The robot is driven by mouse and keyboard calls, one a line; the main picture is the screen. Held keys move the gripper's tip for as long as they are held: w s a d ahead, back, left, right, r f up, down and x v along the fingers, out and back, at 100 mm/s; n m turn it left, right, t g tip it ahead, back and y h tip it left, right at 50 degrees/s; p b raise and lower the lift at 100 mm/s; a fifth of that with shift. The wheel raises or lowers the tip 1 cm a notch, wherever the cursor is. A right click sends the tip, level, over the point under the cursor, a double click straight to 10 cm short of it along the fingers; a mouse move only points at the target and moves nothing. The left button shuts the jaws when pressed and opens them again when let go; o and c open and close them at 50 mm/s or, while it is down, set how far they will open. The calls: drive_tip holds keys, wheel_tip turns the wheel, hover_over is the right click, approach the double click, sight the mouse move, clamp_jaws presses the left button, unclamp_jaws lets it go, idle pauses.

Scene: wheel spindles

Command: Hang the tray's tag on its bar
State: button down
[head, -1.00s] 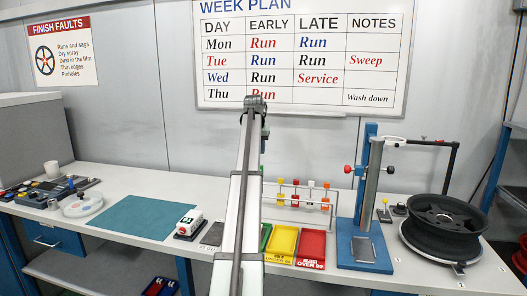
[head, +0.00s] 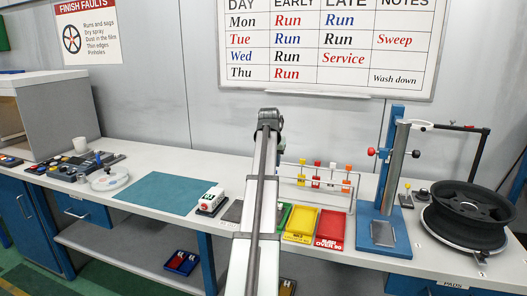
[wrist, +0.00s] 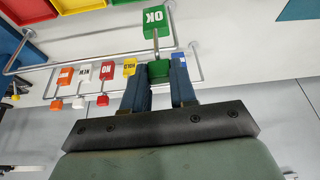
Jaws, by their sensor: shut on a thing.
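My gripper (wrist: 159,85) is shut on the green grip block (wrist: 158,70) of a tag in the wrist view. A thin stem joins this block to a green plate (wrist: 154,18) marked OK. The wire rack (wrist: 40,68) with the bars is beside the gripper. Yellow (wrist: 130,67), red (wrist: 107,71), white (wrist: 83,73) and orange (wrist: 66,75) tags are on it. I cannot tell whether the green tag touches a bar. In the head view my arm hides the gripper and the green tag. The rack (head: 330,207) shows right of the arm there.
A green tray (head: 285,216), a yellow tray (head: 301,222) and a red tray (head: 330,230) stand in front of the rack. A blue stand (head: 388,238) and a black wheel (head: 468,212) are to the right. The teal mat (head: 168,193) is clear.

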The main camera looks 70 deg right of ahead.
drive_tip(key=s+d+f, duration=0.3)
drive_tip(key=f, duration=0.1)
drive_tip(key=shift+d+f+m, duration=0.15)
drive_tip(key=shift+d+m, duration=0.25)
idle(0.9)
drive_tip(key=c, duration=0.8)
unclamp_jaws()
drive_tip(key=v, duration=1.3)
drive_tip(key=shift+w+a+r, duration=0.15)
drive_tip(key=shift+a+r, duration=0.05)
drive_tip(key=shift+r, duration=0.2)
